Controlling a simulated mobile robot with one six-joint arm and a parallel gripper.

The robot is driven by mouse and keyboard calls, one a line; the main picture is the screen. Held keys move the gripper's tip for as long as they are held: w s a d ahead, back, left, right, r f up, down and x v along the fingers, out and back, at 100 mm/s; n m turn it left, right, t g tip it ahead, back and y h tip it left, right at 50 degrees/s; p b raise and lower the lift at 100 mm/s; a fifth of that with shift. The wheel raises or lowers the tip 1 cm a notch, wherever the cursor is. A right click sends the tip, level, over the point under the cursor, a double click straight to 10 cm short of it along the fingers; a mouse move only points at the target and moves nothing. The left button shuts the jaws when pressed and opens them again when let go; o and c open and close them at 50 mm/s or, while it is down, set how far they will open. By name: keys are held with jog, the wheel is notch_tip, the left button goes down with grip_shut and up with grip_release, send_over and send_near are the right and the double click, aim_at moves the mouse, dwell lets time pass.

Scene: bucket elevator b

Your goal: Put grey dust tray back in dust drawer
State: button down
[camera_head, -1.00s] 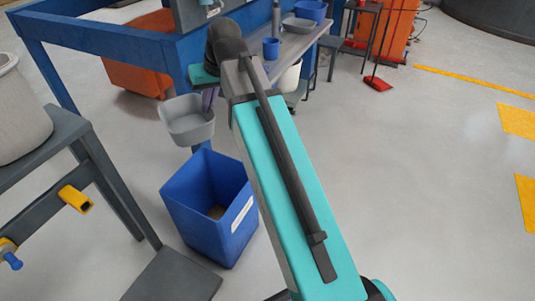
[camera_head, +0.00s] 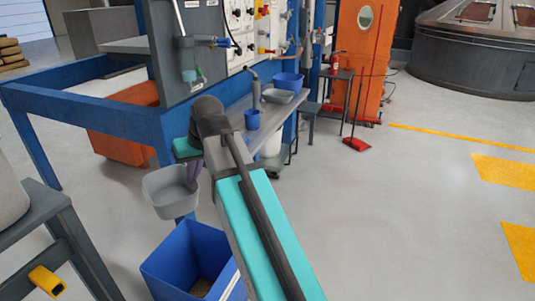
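The grey dust tray (camera_head: 170,196) is a small open tub with a rounded rim, held in the air left of centre, behind and above the blue bin. My gripper (camera_head: 193,178) is at the tray's right rim, with its fingers dark and partly hidden behind my arm; it appears shut on that rim. The tray hangs roughly level with its opening up. I cannot make out the dust drawer in this view.
A blue bin (camera_head: 172,262) with brown material inside stands on the floor below the tray. A blue frame (camera_head: 125,118) and a grey shelf (camera_head: 288,112) with a blue cup (camera_head: 252,119) and a grey dish (camera_head: 277,96) are behind. The floor at right is clear.

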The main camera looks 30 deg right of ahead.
notch_tip(320, 180, up, 8)
jog(key=p, duration=1.3)
jog(key=shift+s+a+r, duration=0.25)
jog(key=shift+s+a, duration=0.15)
jog(key=shift+s, duration=0.05)
jog(key=shift+d, duration=0.15)
